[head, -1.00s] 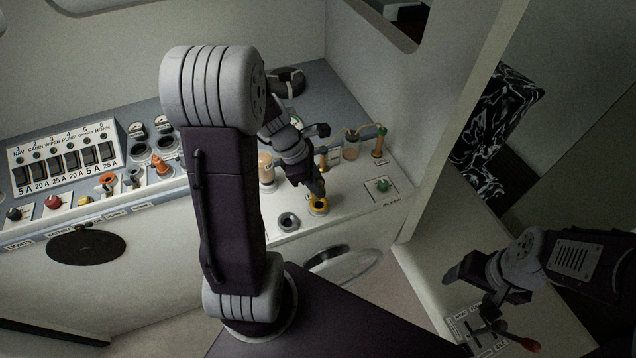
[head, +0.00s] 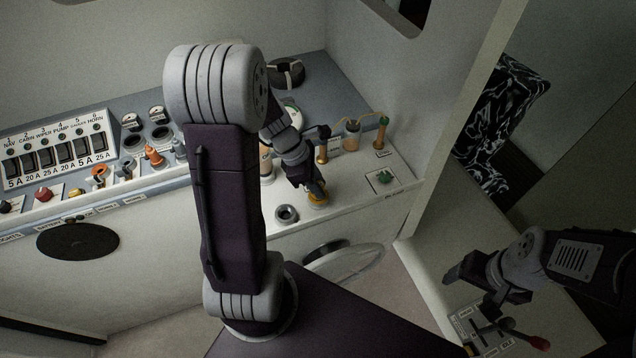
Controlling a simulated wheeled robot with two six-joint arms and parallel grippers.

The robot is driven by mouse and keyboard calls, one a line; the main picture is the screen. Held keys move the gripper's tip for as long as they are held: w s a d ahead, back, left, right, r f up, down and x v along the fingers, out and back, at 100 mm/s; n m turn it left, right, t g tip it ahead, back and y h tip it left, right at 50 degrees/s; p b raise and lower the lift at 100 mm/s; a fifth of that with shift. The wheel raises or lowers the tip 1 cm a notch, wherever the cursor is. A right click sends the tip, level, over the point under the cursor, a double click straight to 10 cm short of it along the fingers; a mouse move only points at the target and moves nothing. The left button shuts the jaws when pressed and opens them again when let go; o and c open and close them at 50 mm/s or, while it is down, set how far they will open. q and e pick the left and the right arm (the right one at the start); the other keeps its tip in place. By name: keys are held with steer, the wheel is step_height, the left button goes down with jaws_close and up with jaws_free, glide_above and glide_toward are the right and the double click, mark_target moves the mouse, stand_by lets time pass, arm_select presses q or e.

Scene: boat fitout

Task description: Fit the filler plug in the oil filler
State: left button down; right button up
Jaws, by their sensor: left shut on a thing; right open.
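The yellow filler plug (head: 318,203) is at the fingertips of my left gripper (head: 316,190), which is shut on it from above. The plug is at the front part of the white console top; the fingers cover part of it, and I cannot tell whether it touches the surface. A grey ring with a dark round opening (head: 287,214), which looks like the oil filler, stands just left of the plug and apart from it. My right gripper (head: 467,290) is open and empty at the lower right, above a lever panel.
A green knob (head: 385,178) sits right of the plug. Small fittings with a thin tube (head: 351,137) stand behind it. A switch panel (head: 58,158) is at left. A lever with a red knob (head: 539,343) is below my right gripper. My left arm hides part of the console.

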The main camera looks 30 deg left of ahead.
arm_select(q)
steer(key=shift+f, duration=0.25)
steer(key=c, duration=1.1)
jaws_free()
steer(key=v, duration=0.9)
steer(key=shift+b, duration=0.3)
steer(key=shift+r, duration=0.1)
steer(key=shift+s, duration=0.1)
